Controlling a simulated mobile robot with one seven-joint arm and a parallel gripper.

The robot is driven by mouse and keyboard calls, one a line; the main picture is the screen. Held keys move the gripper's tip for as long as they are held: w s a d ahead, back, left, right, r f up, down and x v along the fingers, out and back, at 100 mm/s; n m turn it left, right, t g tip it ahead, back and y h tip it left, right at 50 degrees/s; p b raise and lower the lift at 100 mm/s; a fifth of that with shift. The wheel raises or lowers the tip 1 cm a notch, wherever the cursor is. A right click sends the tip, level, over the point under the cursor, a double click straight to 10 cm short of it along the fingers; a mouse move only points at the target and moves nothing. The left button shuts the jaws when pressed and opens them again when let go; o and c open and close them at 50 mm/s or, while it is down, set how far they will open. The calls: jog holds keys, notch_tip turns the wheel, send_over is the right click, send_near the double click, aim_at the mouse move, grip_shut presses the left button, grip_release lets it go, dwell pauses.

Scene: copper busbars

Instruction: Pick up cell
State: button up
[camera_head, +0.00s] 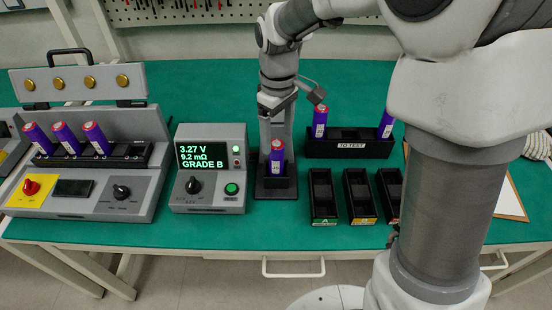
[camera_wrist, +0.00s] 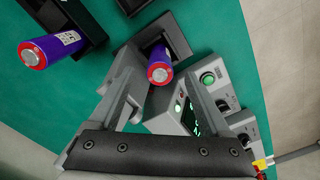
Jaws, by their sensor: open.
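The tester display (camera_head: 203,155) reads 3.27 V, 9.2 mΩ, GRADE B. Two more cells stand in the TO TEST tray, the left one (camera_head: 320,122) and the right one (camera_head: 387,124).
The dark TO TEST tray (camera_head: 345,149) stands behind several narrow grade bins, including a green-labelled bin (camera_head: 323,197) and a yellow-labelled one (camera_head: 358,197). A grey charger-like unit (camera_head: 85,185) with several cells stands at left. A clipboard (camera_head: 512,200) lies at right. Green mat is clear behind.

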aim_at(276, 160)
jog(key=f+b, duration=0.1)
jog(key=f, duration=0.3)
jog(key=f+b, duration=0.1)
jog(key=f, duration=0.3)
jog(key=shift+w+a+f+b, duration=0.1)
jog(key=shift+a+f+b, duration=0.1)
jog(key=shift+f+b, duration=0.2)
jog(key=shift+c, duration=0.3)
grip_shut()
